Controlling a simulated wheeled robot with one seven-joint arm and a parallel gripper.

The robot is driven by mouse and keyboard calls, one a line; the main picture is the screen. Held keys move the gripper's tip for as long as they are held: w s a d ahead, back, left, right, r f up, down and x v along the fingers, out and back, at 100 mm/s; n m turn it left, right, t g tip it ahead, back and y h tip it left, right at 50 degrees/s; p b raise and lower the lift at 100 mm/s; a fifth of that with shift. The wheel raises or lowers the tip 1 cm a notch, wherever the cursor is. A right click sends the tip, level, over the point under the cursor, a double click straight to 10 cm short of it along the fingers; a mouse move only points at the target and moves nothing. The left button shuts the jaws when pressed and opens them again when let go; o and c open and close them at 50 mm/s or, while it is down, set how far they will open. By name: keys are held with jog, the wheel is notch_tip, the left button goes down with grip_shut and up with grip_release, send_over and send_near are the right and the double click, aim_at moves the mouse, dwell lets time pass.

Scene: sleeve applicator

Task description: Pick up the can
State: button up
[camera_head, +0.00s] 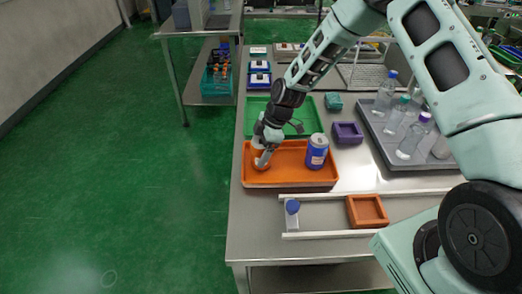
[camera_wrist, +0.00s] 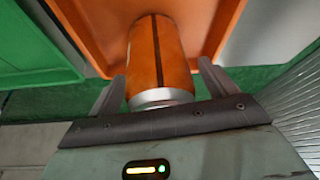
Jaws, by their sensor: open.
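An orange can (camera_wrist: 160,50) with a dark stripe and a silver end lies between the two fingers of my gripper (camera_wrist: 162,82) in the wrist view. The fingers stand open on either side of it, with a small gap visible. In the head view my gripper (camera_head: 264,150) reaches down over the left part of the orange tray (camera_head: 290,178), and the orange can is mostly hidden there.
A green tray (camera_head: 312,112) lies just behind the orange one. A purple box (camera_head: 347,133) and a grey tray of bottles (camera_head: 375,128) are to the right. In front, a railed strip holds a small bottle (camera_head: 292,215) and an orange-brown square box (camera_head: 367,210).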

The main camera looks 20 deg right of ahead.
jog(key=shift+f, duration=0.25)
jog(key=c, duration=1.3)
jog(key=shift+r, duration=0.1)
